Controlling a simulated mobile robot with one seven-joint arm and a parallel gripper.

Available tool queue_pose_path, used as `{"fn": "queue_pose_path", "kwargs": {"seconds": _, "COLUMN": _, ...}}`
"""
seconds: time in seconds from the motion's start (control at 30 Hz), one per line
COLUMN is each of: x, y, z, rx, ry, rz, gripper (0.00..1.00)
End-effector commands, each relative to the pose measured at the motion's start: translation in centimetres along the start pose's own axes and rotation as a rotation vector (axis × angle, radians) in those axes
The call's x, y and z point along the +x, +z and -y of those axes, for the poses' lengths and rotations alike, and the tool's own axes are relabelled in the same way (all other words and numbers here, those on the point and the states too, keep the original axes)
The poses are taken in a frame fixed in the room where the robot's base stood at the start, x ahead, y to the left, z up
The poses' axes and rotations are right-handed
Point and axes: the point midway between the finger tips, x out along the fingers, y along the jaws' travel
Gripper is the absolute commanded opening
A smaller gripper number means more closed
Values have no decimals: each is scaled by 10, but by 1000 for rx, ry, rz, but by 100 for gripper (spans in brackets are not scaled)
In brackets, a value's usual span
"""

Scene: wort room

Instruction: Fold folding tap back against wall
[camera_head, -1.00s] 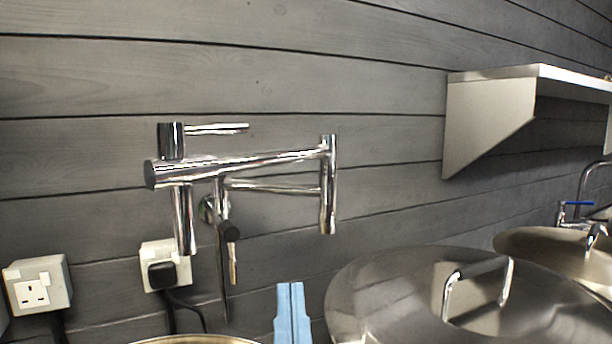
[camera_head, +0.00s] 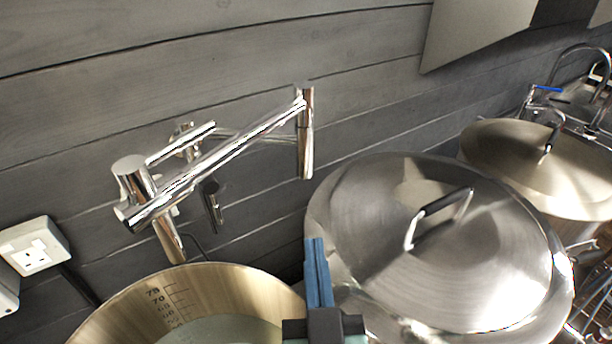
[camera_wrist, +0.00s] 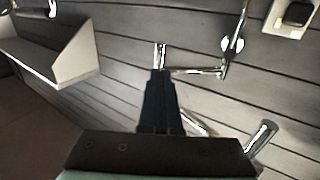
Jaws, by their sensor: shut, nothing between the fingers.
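The chrome folding tap (camera_head: 215,166) is on the grey plank wall, left of centre in the head view. Its rear arm runs from the wall mount to an upright hinge post (camera_head: 306,135) at right. Its front arm slants from that post down-left, away from the wall, to the outlet end with lever and spout (camera_head: 168,238). My gripper (camera_head: 316,245) is shut and empty, below the hinge post in the picture. In the wrist view my gripper (camera_wrist: 159,76) points towards the wall, and its tips overlap the hinge post (camera_wrist: 160,52). I cannot tell whether they touch.
An open brass-coloured pot (camera_head: 120,305) stands below the spout. A large lidded steel pot (camera_head: 375,240) stands right of my gripper, with another lidded pot (camera_head: 545,165) behind. A metal shelf (camera_head: 470,35) and sockets (camera_head: 35,245) are on the wall.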

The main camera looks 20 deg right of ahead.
Motion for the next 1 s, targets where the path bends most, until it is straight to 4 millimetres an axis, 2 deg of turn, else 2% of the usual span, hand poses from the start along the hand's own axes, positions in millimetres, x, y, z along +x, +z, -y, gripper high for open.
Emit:
{"fn": "queue_pose_path", "kwargs": {"seconds": 0.6, "x": 105, "y": -5, "z": 0, "rx": 0, "ry": 0, "rz": -2, "gripper": 0}}
{"fn": "queue_pose_path", "kwargs": {"seconds": 0.8, "x": 123, "y": -3, "z": 0, "rx": -1, "ry": -1, "rz": -2, "gripper": 0}}
{"fn": "queue_pose_path", "kwargs": {"seconds": 1.0, "x": 128, "y": -1, "z": 0, "rx": -1, "ry": -1, "rz": -1, "gripper": 0}}
